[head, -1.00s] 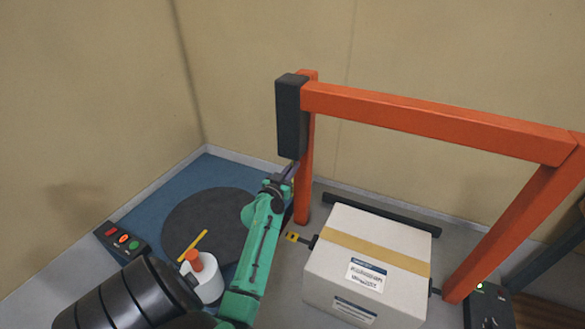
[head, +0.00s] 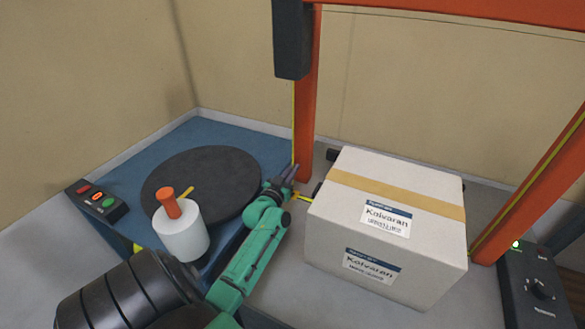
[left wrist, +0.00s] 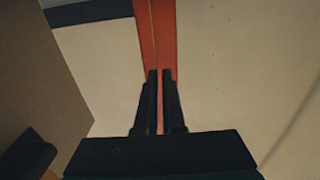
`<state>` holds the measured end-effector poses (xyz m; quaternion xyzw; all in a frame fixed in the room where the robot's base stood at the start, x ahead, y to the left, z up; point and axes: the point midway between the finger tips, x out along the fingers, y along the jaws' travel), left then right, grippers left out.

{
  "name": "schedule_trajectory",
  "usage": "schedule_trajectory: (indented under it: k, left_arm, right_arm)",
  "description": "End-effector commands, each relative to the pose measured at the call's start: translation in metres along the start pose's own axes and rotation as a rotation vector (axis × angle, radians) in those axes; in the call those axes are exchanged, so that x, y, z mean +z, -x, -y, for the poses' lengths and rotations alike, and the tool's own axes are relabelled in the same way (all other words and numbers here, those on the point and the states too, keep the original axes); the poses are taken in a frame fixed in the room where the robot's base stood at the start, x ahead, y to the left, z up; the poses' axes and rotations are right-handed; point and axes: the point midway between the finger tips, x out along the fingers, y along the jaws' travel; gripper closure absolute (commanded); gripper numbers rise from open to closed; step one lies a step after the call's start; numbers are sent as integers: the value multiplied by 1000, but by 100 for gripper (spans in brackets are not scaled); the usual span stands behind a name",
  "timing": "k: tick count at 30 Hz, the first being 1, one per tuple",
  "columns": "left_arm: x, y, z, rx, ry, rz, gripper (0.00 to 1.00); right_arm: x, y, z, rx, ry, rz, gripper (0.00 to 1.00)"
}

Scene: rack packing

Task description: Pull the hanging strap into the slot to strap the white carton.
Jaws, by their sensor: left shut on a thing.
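The white carton (head: 385,235) stands on the grey surface under the orange arch, with a tan tape band across its top. The thin yellow strap (head: 293,130) hangs from the dark box (head: 293,40) on the left post, down to my left gripper (head: 290,174). That gripper is shut on the strap, low beside the post and left of the carton. In the left wrist view the strap (left wrist: 152,30) runs up from between the closed fingers (left wrist: 160,73). A small yellow part (head: 303,196), seemingly the slot, sits by the carton's left side, partly hidden. My right gripper is out of view.
The orange post (head: 306,110) stands close behind my left gripper. A dark turntable (head: 205,185), a white bottle with an orange top (head: 180,235) and a button box (head: 97,200) are to the left. A black control box (head: 535,285) stands at the right.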

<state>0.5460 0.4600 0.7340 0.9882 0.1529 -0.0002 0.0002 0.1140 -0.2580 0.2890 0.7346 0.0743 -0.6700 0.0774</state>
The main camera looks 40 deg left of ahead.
Motion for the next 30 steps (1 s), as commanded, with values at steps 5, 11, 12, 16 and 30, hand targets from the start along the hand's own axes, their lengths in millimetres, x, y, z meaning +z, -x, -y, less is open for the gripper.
schedule_trajectory:
  k: [5, 11, 12, 16, 30]
  left_arm:
    - [7, 0, 0, 0, -2, 1, 100]
    - [6, 0, 0, 0, -1, 1, 100]
    - [6, 0, 0, 0, -1, 1, 100]
    - [6, 0, 0, 0, -1, 1, 64]
    - [7, 16, 0, 1, 1, 3, 64]
  right_arm:
    - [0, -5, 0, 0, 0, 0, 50]
    - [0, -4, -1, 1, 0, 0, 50]
    - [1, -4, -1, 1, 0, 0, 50]
    - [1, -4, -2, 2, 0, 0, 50]
    - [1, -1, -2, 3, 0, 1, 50]
